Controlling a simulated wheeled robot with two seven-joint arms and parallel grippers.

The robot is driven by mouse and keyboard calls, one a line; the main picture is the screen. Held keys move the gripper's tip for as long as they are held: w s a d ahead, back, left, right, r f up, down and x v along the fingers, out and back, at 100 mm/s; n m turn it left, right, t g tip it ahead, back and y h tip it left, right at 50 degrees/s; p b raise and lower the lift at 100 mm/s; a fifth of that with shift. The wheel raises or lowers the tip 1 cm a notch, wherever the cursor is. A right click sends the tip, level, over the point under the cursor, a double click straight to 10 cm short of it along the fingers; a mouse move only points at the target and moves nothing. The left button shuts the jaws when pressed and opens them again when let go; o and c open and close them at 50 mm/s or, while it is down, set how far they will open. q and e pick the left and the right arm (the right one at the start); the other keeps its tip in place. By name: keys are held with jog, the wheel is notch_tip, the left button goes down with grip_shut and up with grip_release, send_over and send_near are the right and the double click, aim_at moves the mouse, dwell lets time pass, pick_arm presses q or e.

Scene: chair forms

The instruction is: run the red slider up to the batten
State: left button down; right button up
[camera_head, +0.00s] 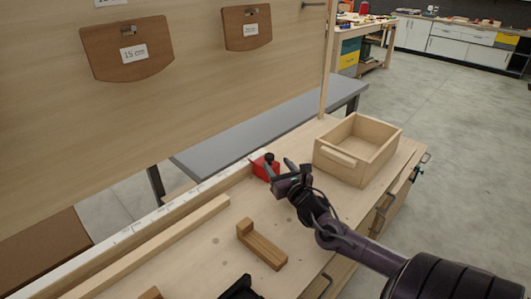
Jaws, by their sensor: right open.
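The red slider (260,171), a small block with a black knob on top, sits at the far end of the pale rail (185,201) along the bench's back edge. A long pale batten (155,246) lies on the bench in front of the rail, nearer the lower left. Its near end is cut off by the picture edge. My right gripper (281,168) is open at the slider's right side. One finger overlaps the slider in the picture; I cannot tell whether it touches.
An open wooden box (349,160) stands to the right of my right gripper. A brown L-shaped wooden piece (262,246) lies in the bench's middle. A black object (240,288) is partly cut off at the bottom. A board with labelled brown plates (128,48) rises behind.

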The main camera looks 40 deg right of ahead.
aim_at(271, 158)
jog(key=x, duration=0.4)
jog(key=shift+r, duration=0.1)
jog(key=shift+x, duration=1.3)
jog(key=c, duration=0.4)
pick_arm(q)
jog(key=shift+s+r, duration=0.25)
pick_arm(e)
jog(key=shift+a, duration=0.1)
grip_shut()
